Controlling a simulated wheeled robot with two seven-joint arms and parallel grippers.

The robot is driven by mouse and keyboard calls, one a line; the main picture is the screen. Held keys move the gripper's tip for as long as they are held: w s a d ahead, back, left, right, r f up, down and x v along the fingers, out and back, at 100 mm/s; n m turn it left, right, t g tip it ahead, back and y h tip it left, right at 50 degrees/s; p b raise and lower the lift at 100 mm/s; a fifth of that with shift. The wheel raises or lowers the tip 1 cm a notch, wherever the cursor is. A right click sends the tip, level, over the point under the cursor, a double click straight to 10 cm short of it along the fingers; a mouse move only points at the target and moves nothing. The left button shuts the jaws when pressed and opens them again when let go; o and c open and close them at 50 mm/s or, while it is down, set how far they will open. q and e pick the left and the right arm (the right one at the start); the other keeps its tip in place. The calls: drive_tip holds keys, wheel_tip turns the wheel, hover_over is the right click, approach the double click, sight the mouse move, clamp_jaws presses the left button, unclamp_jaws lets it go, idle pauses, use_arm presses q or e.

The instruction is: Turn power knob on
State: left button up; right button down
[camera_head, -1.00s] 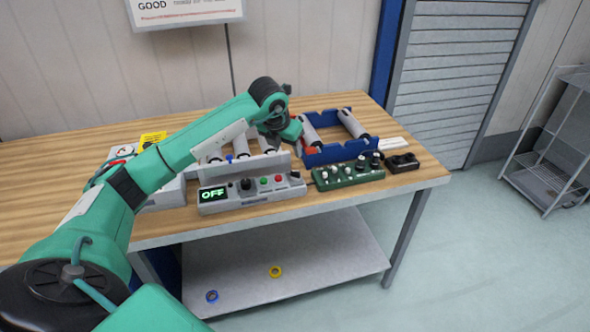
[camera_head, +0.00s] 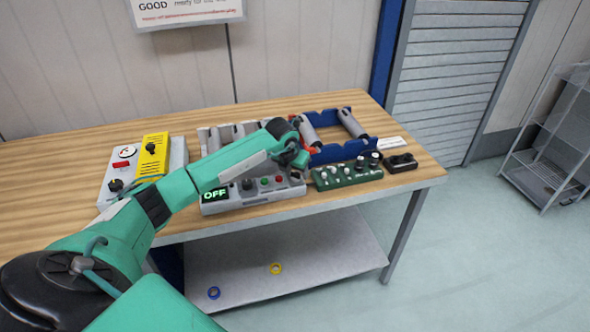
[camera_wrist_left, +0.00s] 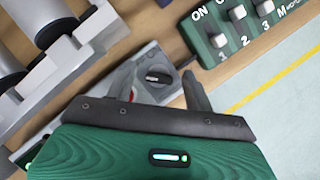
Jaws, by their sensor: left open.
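A grey control panel (camera_head: 222,205) with a lit green "OFF" display (camera_head: 215,194) stands near the table's front edge. A black knob (camera_head: 247,184) and red and green buttons show on its front. In the left wrist view a dark knob (camera_wrist_left: 157,77) sits on the panel's grey end, close to the green switch box. My left gripper (camera_wrist_left: 158,70) is open, its fingers on either side of this knob in the picture; contact cannot be told. In the head view my left gripper (camera_head: 302,160) is over the panel's right end and partly hides it. My right gripper is not in view.
A green switch box (camera_head: 347,174) and a small black box (camera_head: 400,162) stand to the right. Behind is a blue roller frame (camera_head: 345,150). A grey box (camera_head: 178,158) with a yellow unit (camera_head: 152,157) stands at left. Bare wooden table (camera_head: 50,175) lies further left.

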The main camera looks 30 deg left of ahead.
use_arm(q)
drive_tip(key=c, duration=1)
